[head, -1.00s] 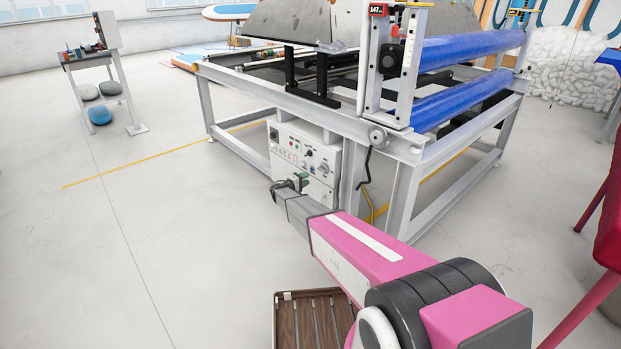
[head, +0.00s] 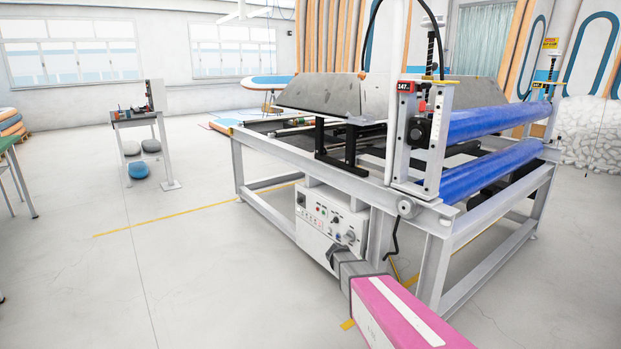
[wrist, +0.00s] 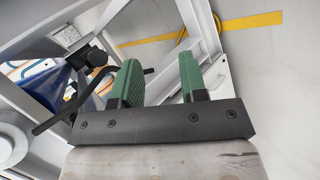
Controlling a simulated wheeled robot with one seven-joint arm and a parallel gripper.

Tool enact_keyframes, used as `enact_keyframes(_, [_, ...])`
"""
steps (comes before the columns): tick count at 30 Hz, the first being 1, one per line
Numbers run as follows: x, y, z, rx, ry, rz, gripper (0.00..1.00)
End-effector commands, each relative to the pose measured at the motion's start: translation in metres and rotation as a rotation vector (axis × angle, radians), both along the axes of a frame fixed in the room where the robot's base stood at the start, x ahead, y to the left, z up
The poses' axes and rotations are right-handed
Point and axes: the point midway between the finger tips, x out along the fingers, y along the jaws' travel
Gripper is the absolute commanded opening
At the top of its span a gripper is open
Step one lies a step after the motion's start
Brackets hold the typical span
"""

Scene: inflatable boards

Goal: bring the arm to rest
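My arm, pink with a grey end section, reaches up from the bottom of the head view. My gripper (wrist: 160,84) shows in the wrist view as two green fingers on a dark grey bar. The fingers stand apart with nothing between them, so it is open and empty. In the head view the gripper is small and dark, in front of the lower part of a white control box (head: 322,212). I cannot tell how much space separates them.
A large grey machine frame (head: 262,198) with blue rollers (head: 495,120) stands close ahead and to the right. A black crank handle (head: 392,238) hangs from its front. A small stand (head: 141,119) is at the back left. The floor (head: 90,285) at left is clear.

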Motion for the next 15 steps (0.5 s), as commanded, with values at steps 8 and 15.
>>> enact_keyframes(8, [-0.160, 0.005, 0.042, 0.458, 0.080, -0.128, 0.39])
enact_keyframes(15, [-0.228, 0.027, 0.069, 0.734, 0.094, -0.169, 0.39])
